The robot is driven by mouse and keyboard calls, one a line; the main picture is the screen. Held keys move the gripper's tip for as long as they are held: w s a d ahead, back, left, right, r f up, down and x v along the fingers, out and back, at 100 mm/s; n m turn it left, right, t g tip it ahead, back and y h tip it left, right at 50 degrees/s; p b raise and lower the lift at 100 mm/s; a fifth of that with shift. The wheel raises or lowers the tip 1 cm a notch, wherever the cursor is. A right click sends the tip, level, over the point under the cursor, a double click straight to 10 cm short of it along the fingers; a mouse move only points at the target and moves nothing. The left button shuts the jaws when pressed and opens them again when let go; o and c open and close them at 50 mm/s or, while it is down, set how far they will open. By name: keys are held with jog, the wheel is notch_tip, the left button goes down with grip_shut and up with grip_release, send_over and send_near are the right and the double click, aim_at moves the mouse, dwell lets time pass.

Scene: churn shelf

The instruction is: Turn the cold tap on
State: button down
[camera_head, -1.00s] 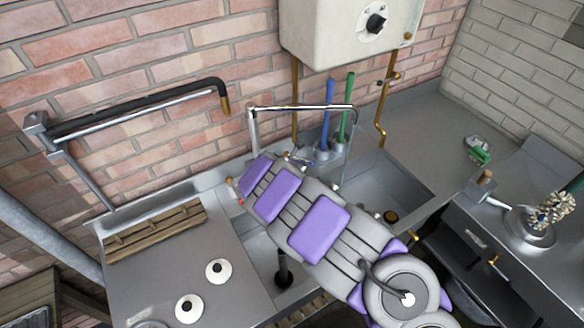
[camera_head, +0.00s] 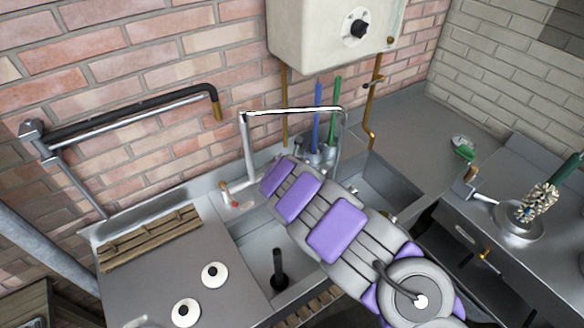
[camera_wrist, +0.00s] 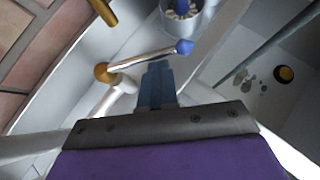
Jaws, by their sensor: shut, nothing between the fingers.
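The cold tap's lever (camera_wrist: 150,56) shows in the wrist view, a pale metal bar with a blue tip (camera_wrist: 184,46) and a brass-coloured end at the left. My gripper (camera_wrist: 158,68) is shut and empty, its blue-grey fingers close to the lever near the blue tip. I cannot tell whether they touch it. In the head view my arm covers the gripper and the cold tap. The red-marked hot tap (camera_head: 233,203) shows left of my arm, at the back of the sink. The chrome spout (camera_head: 290,110) stands above the sink.
A cup with brushes (camera_head: 318,152) stands behind the sink; it also shows in the wrist view (camera_wrist: 182,18). A wall heater (camera_head: 330,45) and brass pipes (camera_head: 372,100) are above.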

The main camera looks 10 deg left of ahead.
jog(key=w, duration=0.1)
jog(key=w+n+y, duration=0.1)
jog(key=w, duration=0.1)
jog(key=shift+w+d, duration=0.1)
jog(key=shift+d, duration=0.3)
jog(key=shift+w, duration=0.25)
jog(key=shift+w+r, duration=0.1)
jog(key=shift+w, duration=0.05)
dwell(0.4)
